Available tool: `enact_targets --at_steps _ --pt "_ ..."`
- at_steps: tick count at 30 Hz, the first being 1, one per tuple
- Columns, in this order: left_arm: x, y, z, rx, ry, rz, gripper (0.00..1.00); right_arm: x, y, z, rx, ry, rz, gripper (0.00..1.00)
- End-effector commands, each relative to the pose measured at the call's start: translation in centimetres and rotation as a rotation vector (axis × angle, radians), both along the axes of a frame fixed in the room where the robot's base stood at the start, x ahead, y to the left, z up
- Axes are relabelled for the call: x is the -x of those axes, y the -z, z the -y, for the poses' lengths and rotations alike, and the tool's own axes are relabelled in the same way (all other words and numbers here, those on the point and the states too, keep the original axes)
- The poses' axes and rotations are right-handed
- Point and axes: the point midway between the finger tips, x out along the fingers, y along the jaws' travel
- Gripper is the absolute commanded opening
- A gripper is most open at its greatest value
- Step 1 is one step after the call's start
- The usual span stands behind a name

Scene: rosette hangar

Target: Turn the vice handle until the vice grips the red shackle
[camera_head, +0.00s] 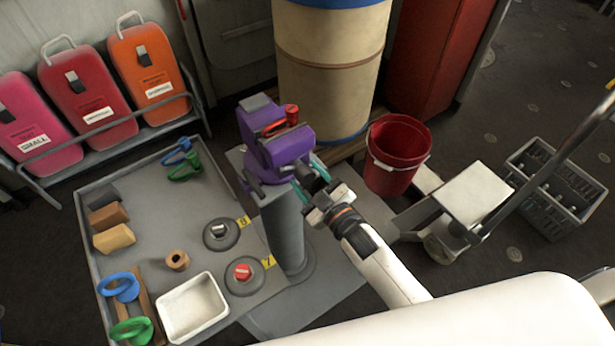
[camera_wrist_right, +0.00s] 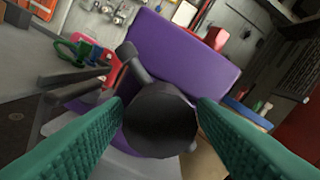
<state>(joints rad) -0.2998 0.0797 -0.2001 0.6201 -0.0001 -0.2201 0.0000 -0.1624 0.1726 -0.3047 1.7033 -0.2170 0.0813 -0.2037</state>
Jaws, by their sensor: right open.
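The purple vice (camera_head: 283,148) stands on a grey post, and it also shows in the wrist view (camera_wrist_right: 185,60). The red shackle (camera_head: 291,113) sits at the top of the vice, by its jaws; I cannot tell whether the jaws touch it. A red piece also shows past the vice in the wrist view (camera_wrist_right: 216,38). The dark round end of the vice handle (camera_wrist_right: 160,120) is between the two teal fingers of my right gripper (camera_head: 308,178). The fingers are open on either side of it, with gaps showing. My left gripper is out of view.
A grey bench (camera_head: 150,190) left of the vice holds blocks, blue and green rings and a white tray (camera_head: 193,307). A drum (camera_head: 330,70) and a red bucket (camera_head: 397,155) stand behind and right. A grey crate (camera_head: 555,190) is far right.

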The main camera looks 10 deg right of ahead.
Motion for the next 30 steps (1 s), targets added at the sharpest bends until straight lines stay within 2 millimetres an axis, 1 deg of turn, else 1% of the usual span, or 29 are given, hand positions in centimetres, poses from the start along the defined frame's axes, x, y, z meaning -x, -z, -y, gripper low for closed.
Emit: enact_targets --at_steps 5,21,25,30 --pt "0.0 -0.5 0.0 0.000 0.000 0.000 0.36 0.9 0.0 0.3 0.002 0.001 -0.003 0.53" --pt "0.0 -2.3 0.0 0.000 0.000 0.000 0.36 5.9 0.0 2.2 0.003 0.001 -0.003 0.53" --pt "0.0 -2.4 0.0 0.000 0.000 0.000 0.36 6.6 0.0 2.4 0.003 0.001 -0.002 0.53" --pt "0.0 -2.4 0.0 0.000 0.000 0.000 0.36 6.6 0.1 2.4 0.004 0.000 -0.001 0.53"
